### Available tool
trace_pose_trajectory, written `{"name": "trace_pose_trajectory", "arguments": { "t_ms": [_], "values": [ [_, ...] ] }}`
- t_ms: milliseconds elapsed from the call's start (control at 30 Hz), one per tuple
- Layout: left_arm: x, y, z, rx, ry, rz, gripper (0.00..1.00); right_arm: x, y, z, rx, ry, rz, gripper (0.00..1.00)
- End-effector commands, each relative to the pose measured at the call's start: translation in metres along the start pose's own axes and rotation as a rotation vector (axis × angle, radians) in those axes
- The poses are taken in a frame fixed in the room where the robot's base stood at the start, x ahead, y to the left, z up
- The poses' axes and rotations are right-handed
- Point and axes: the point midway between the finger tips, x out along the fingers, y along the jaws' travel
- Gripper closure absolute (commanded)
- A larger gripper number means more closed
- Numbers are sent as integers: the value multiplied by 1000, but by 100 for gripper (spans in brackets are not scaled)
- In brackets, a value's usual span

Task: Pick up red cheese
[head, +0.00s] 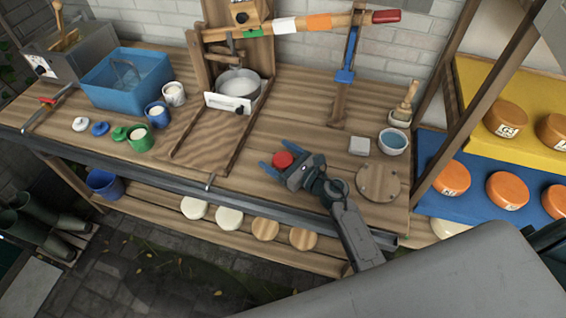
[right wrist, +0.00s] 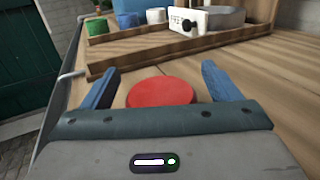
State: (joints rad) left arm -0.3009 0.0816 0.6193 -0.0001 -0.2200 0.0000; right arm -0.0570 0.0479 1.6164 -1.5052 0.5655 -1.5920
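The red cheese (head: 282,159) is a small round red disc on the wooden workbench (head: 300,110), near the bench's front edge. My right gripper (head: 270,168) is at the cheese, with its blue fingers apart. In the right wrist view the red cheese (right wrist: 161,92) lies between the two open fingers (right wrist: 158,85), close to the palm. A gap shows between the cheese and each finger. The cheese's lower part is hidden by the gripper body in the right wrist view. My left gripper is not in the head view.
A wooden frame with a pot (head: 240,84) stands behind. A blue bin (head: 125,78) and several small cups are at the left. Orange cheeses fill the right shelf.

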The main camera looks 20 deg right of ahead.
Motion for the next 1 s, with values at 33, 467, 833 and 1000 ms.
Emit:
{"name": "trace_pose_trajectory", "arguments": {
  "t_ms": [33, 467, 833, 1000],
  "values": [
    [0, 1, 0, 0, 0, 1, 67, 0, 0, 0, 0, 0, 0, 25],
    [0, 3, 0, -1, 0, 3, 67, 0, 0, 0, 0, -1, 0, 70],
    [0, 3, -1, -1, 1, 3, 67, 0, 0, 22, -2, -3, 0, 70],
    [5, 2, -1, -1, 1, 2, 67, -12, 9, 33, 0, 1, 0, 70]
  ]
}}
